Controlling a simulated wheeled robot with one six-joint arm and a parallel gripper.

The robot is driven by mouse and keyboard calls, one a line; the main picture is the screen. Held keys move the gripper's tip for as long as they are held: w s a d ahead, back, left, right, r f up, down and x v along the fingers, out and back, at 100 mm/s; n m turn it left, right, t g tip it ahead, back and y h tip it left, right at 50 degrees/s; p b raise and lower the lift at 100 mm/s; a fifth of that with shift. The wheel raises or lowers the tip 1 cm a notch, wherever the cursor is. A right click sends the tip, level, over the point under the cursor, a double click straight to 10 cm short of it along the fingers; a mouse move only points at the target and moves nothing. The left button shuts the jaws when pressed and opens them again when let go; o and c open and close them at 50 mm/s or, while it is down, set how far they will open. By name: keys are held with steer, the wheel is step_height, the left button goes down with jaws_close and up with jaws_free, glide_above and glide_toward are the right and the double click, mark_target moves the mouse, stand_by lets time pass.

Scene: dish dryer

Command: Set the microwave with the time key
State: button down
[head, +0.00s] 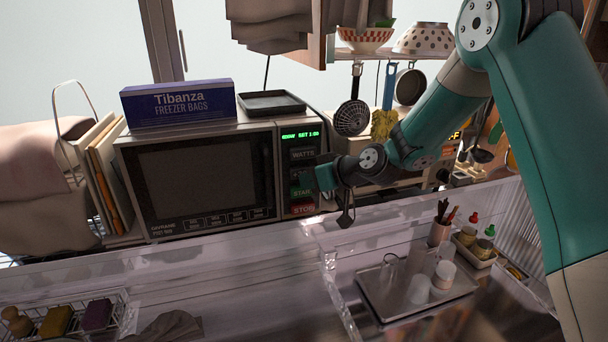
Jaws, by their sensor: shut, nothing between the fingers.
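The microwave (196,178) stands beyond the clear counter edge, with its door shut. Its green display (300,135) is lit and seems to read a wattage and "SET 1:00", but the text is small. Below the display I can make out a WATTS key (303,154), a green START key (302,191) and a red STOP key (303,208). I cannot read a time key; my wrist partly covers the panel's right side.
A freezer bags box (178,104) and a dark tray (271,103) lie on top of the microwave. Utensils and a pan (409,86) hang behind my arm. A tray (379,289) with cups stands at the lower right. A wire rack (62,316) is lower left.

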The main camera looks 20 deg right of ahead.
steer(key=shift+w, duration=0.5)
stand_by(0.4)
steer(key=shift+s, duration=0.15)
steer(key=shift+s+b, duration=0.6)
steer(key=shift+s, duration=0.5)
steer(key=s+b, duration=0.2)
steer(key=s, duration=0.3)
stand_by(0.5)
